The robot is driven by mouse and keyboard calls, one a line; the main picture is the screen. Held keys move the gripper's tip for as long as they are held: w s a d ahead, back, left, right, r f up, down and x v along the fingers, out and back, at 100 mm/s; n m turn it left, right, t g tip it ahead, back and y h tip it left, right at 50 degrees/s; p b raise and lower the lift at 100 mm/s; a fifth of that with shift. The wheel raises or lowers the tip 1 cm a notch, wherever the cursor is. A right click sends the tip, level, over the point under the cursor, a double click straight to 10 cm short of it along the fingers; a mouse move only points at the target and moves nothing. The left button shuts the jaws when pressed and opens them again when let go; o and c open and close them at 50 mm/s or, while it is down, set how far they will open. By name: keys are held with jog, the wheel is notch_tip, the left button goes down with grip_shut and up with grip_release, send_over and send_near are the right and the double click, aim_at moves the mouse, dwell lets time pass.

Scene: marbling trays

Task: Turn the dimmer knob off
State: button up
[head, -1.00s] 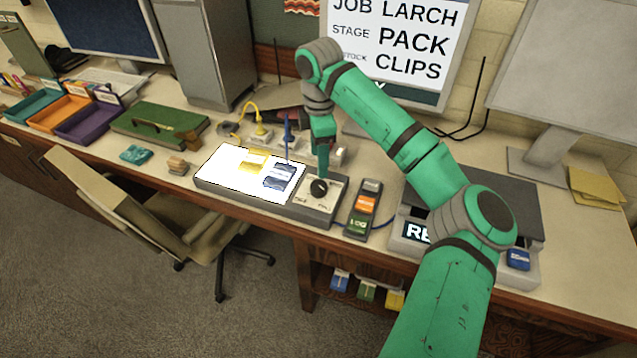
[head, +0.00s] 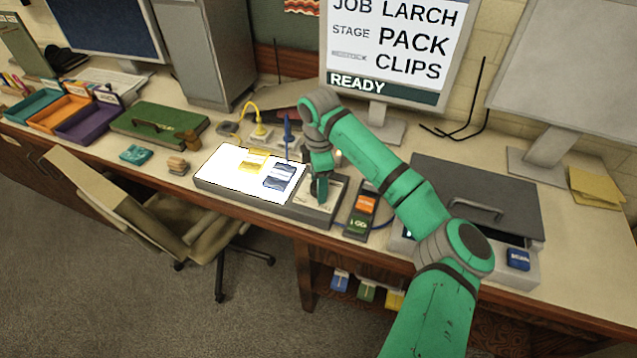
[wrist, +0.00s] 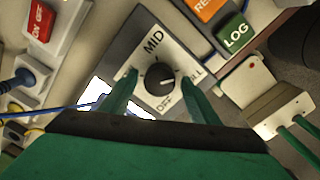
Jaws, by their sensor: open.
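In the head view my gripper (head: 319,190) is down at the panel (head: 327,207) and hides the knob. The light box (head: 225,174) left of the panel glows bright white.
A remote-like block (head: 361,212) with orange and green keys stands right of the panel. A grey lidded case (head: 470,187) lies farther right, near my arm. A blue upright tool (head: 287,136) stands behind the light box. The monitor (head: 395,45) reads READY.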

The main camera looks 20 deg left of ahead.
jog(key=shift+c, duration=0.7)
jog(key=c, duration=0.9)
jog(key=shift+c, duration=0.2)
